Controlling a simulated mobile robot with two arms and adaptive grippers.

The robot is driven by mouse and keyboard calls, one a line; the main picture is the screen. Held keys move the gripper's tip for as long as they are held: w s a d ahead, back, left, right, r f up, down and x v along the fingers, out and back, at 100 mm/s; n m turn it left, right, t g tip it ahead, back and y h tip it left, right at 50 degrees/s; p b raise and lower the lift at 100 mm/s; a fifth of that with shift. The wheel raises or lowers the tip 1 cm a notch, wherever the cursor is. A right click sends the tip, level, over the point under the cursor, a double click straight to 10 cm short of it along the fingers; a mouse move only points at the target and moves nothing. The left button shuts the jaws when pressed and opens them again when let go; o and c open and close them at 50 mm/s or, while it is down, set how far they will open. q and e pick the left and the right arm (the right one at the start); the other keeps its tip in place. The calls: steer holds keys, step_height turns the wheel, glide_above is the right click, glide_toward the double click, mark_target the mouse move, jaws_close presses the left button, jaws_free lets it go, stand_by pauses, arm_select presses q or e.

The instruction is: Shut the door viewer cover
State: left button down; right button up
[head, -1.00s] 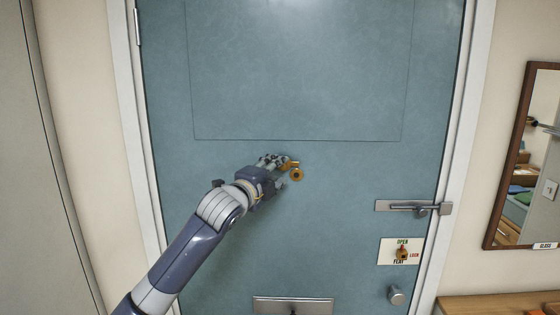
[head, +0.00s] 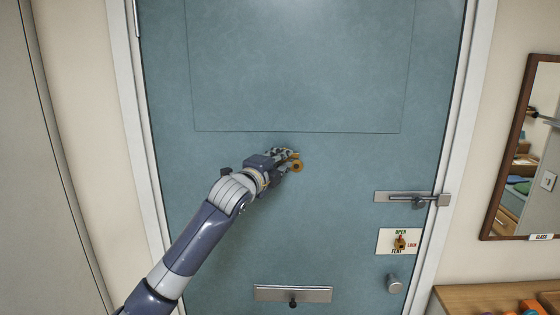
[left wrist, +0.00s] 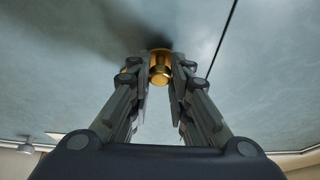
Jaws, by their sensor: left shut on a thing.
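The brass door viewer (head: 298,168) sits on the blue-grey door (head: 330,100), below the inset panel line. Its round ring with a dark centre shows in the head view. My left gripper (head: 291,159) is at the viewer's left and upper side. It is shut on the small brass cover (head: 295,156), which is partly hidden by the fingers. In the left wrist view, a brass piece (left wrist: 160,68) shows between the two fingertips, close to the door surface. The cover's exact angle is hard to tell. My right gripper is not in view.
A metal bolt (head: 400,198), an open/lock sign plate (head: 384,243) and a round knob (head: 395,284) are at the door's right. A letter plate (head: 270,293) is below. A mirror (head: 487,222) and wooden shelf (head: 460,296) stand right. The door around the viewer is clear.

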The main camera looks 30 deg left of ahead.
mark_target(297, 163)
arm_select(q)
steer(key=shift+f, duration=0.1)
steer(key=f+n+t+y+b, duration=0.1)
steer(key=n+b, duration=0.4)
steer(key=w+d+f+n+t+y+b, duration=0.1)
steer(key=f+n+y+b, duration=0.1)
steer(key=n+b, duration=0.3)
steer(key=d+f+n+y+b, duration=0.1)
steer(key=n+y+b, duration=0.1)
steer(key=n+b, duration=0.3)
steer(key=shift+w+d+f+n+t+b, duration=0.2)
steer(key=shift+w+f+n+t+b, duration=0.1)
steer(key=shift+f+n+t, duration=0.15)
steer(key=n+y+b, duration=0.2)
steer(key=n, duration=0.1)
steer(key=shift+w+d+n+g, duration=0.2)
steer(key=shift+d+n+g, duration=0.05)
steer(key=shift+d, duration=0.15)
steer(key=shift+w+d+r+n+g+y+b, duration=0.1)
steer(key=shift+d+n+g+y+b, duration=0.1)
steer(key=shift+n+y+b, duration=0.45)
steer(key=shift+w+d+n+g+y+b, duration=0.15)
steer(key=shift+n+g+y, duration=0.1)
steer(key=shift+n, duration=1)
steer(key=shift+r, duration=0.1)
steer(key=c, duration=1.5)
jaws_free()
steer(key=shift+o, duration=0.2)
